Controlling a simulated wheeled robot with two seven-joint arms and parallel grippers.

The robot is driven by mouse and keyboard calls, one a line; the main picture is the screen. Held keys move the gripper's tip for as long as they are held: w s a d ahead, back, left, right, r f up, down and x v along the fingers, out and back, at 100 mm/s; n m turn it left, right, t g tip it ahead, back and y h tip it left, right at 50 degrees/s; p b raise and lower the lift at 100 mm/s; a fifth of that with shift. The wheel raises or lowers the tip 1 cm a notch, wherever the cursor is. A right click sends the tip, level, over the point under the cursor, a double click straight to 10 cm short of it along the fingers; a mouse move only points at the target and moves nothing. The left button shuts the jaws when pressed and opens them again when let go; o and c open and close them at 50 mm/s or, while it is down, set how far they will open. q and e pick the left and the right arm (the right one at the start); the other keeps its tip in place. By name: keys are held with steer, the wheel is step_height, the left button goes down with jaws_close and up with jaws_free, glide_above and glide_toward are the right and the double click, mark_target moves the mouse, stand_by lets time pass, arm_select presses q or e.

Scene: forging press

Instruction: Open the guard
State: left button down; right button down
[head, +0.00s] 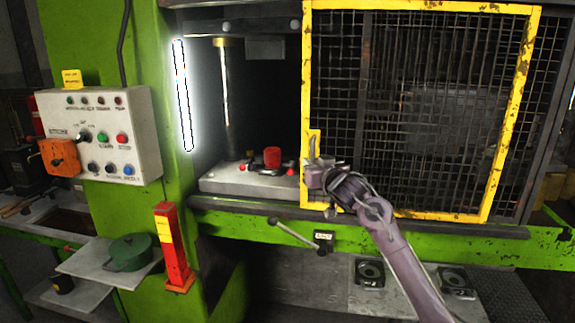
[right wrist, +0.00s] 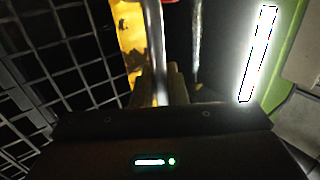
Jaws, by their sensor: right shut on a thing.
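The guard is a wire mesh panel in a worn yellow frame (head: 420,213) on the right of the press. It covers the right part of the press opening, and the left part is uncovered. In the head view my right gripper (head: 314,165) is at the guard's lower left edge, shut on the guard's handle. In the right wrist view the metal handle bar (right wrist: 156,50) runs between the fingers in front of the yellow frame (right wrist: 130,40), with the mesh (right wrist: 50,60) to the left. My left gripper is not in view.
A red cylindrical workpiece (head: 272,157) sits on the press bed (head: 240,182) in the uncovered part. A lit strip (head: 183,95) is on the green column. A control panel (head: 103,135), a red post (head: 172,250), a green pot (head: 128,252) and a lever (head: 292,232) are nearby.

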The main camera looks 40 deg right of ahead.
mark_target(353, 167)
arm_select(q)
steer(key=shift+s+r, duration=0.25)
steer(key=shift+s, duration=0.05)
arm_select(e)
steer(key=s+d, duration=0.7)
steer(key=s, duration=0.1)
steer(key=shift+s, duration=0.15)
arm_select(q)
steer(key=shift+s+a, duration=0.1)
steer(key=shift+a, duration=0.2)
arm_select(e)
steer(key=c, duration=1.5)
jaws_free()
steer(key=shift+c, duration=0.2)
